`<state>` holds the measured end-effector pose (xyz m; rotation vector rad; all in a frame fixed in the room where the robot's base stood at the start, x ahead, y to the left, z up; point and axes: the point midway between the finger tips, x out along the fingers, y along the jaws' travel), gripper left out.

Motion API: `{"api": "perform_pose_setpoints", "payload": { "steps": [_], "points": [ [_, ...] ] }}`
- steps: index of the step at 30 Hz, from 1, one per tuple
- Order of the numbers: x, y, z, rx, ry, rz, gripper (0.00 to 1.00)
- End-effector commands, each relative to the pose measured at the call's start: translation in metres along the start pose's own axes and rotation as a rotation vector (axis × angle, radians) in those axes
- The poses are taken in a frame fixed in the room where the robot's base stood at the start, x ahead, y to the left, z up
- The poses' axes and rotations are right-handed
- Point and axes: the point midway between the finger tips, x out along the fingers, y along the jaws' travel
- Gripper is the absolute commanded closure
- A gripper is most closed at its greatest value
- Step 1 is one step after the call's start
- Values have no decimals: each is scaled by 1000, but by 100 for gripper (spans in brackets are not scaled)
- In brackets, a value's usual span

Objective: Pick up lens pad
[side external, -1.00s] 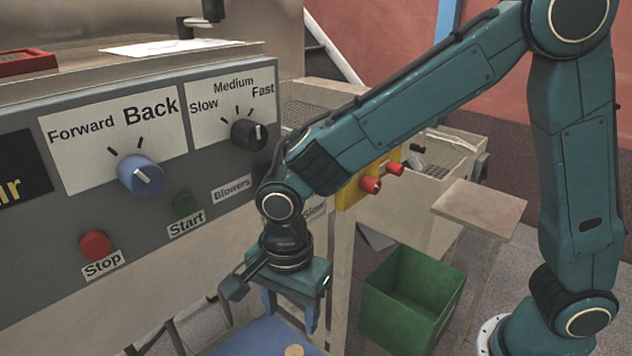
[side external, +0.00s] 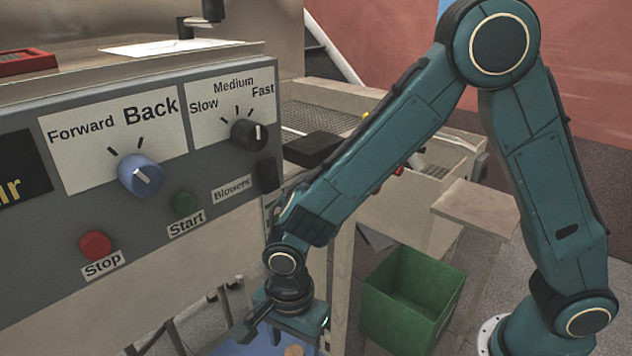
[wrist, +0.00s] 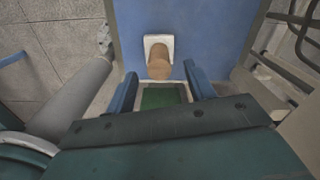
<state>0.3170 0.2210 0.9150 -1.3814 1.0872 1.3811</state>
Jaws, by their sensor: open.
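My gripper (wrist: 160,72) is open, with its two blue fingers spread apart over the blue surface (wrist: 215,30). In the wrist view a tan cylinder-like piece (wrist: 158,68) with a white square part (wrist: 158,40) lies just ahead of and between the fingertips. A green pad with a pale border (wrist: 163,97) shows between the fingers, nearer the gripper body. I cannot tell for sure which of these is the lens pad. In the side view my gripper (side external: 288,338) is low over the blue surface, beside a small tan top (side external: 294,351); its fingertips are cut off or hidden.
A grey control panel (side external: 215,210) with knobs and buttons stands left of my arm. A green bin (side external: 410,300) is on the floor to the right, near a small wooden stand (side external: 480,207). In the wrist view, frame bars (wrist: 297,22) run along the right side.

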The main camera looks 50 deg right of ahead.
Motion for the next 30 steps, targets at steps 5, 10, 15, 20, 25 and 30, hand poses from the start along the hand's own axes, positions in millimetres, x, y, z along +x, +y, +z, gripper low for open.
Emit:
{"api": "perform_pose_setpoints", "payload": {
  "steps": [5,10,15,20,25,30],
  "points": [
    [13,1,-1,0,1,3,46],
    [32,2,-2,0,2,5,46],
    [46,2,-2,0,1,3,46],
    [50,1,-1,0,0,1,46],
    [50,1,-1,0,0,0,46],
    [50,1,-1,0,0,0,46]
  ]
}}
